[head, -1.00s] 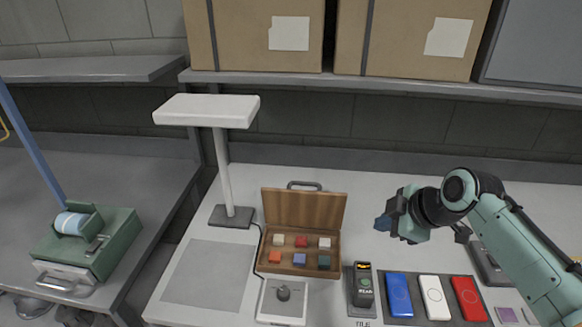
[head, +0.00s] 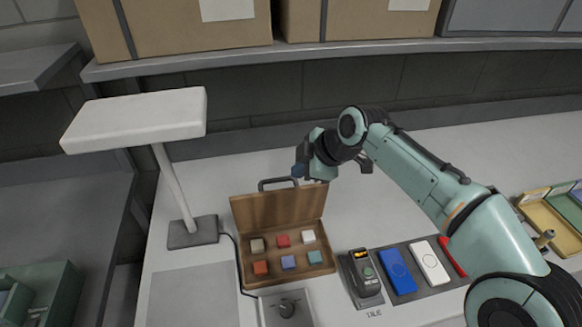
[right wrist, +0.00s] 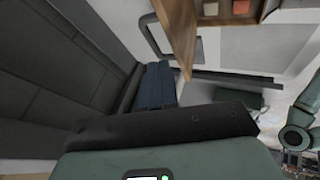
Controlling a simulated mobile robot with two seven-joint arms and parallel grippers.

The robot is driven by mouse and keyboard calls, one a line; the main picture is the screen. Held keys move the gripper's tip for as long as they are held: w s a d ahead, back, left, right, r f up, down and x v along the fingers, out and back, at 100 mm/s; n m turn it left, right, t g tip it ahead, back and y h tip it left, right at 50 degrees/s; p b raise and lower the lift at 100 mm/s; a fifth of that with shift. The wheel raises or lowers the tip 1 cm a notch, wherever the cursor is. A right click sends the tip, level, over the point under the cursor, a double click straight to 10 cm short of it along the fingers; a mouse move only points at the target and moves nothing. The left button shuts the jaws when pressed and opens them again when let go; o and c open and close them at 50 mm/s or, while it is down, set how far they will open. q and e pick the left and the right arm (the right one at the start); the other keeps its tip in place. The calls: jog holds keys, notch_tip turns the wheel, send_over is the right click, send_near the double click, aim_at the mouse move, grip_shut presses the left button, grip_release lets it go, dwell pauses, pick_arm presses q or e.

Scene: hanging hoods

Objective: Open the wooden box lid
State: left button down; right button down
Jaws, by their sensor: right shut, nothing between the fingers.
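The wooden box (head: 272,268) stands on the white table, and its lid (head: 280,208) is raised, leaning back from the rear edge. A dark handle (head: 278,183) sits on the lid's top edge. My right gripper (head: 298,171) is shut and empty, close to the right end of the handle; whether it touches is unclear. In the right wrist view, its blue fingers (right wrist: 155,86) are together beside the handle (right wrist: 155,40) and the wooden lid (right wrist: 178,28). Several coloured cubes (head: 283,240) lie inside the box. My left gripper is not in view.
A white lamp (head: 135,118) stands left of the box. A dark handheld device (head: 362,272) and blue, white and red items (head: 397,271) lie to its right. Cardboard boxes (head: 360,18) sit on the shelf behind.

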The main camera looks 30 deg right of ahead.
aim_at(277, 182)
jog(key=x, duration=0.8)
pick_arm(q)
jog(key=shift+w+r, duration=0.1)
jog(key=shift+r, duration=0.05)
pick_arm(e)
jog(key=shift+w, duration=0.1)
